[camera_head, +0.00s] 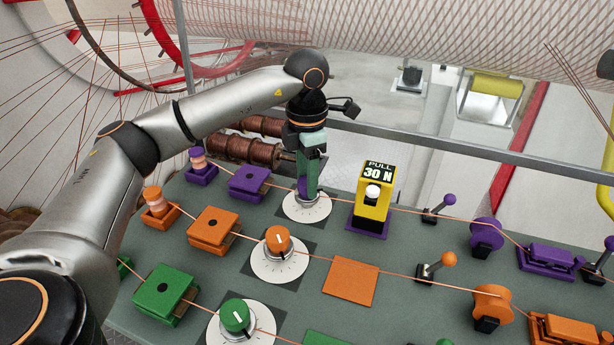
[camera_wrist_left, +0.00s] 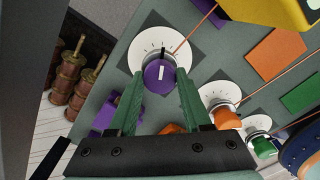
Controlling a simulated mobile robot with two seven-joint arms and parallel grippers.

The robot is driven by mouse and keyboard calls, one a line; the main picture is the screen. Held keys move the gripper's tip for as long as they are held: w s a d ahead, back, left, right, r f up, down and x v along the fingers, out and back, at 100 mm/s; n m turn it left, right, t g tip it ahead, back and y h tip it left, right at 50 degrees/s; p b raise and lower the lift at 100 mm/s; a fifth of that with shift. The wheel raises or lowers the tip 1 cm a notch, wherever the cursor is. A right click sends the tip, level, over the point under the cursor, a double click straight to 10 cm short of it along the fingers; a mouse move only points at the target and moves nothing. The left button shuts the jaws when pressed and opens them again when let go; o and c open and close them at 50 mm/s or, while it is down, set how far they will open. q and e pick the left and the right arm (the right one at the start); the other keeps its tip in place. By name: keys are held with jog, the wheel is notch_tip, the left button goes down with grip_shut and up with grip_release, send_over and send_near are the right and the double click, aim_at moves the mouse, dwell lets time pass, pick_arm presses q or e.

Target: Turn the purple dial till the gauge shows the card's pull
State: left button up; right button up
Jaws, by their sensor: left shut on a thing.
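The purple dial (camera_wrist_left: 160,75) sits on a white scale disc (camera_wrist_left: 135,58) with tick marks. In the wrist view my left gripper (camera_wrist_left: 158,85) has its green fingers on either side of the dial, shut on it. In the head view my left gripper (camera_head: 307,185) comes down from above and hides most of the dial. The dial carries a white pointer line. The yellow gauge box (camera_head: 371,205) stands on a purple base to the right of the dial. Its black display reads "PULL 30 N". I cannot tell whether this is the card or the gauge. My right gripper is not in view.
An orange dial (camera_head: 278,240) and a green dial (camera_head: 236,317) stand in nearer rows on the grey-green panel. Thin copper wires run across the panel. Small levers (camera_head: 437,265) and pulleys (camera_head: 487,235) stand to the right. A grey rail (camera_head: 480,155) runs behind the panel.

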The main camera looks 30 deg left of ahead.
pick_arm(q)
grip_shut()
jog(key=shift+m, duration=0.3)
jog(key=m, duration=0.5)
jog(key=shift+m, duration=0.3)
jog(key=m, duration=0.5)
jog(key=shift+m, duration=0.4)
jog(key=o, duration=0.7)
grip_release()
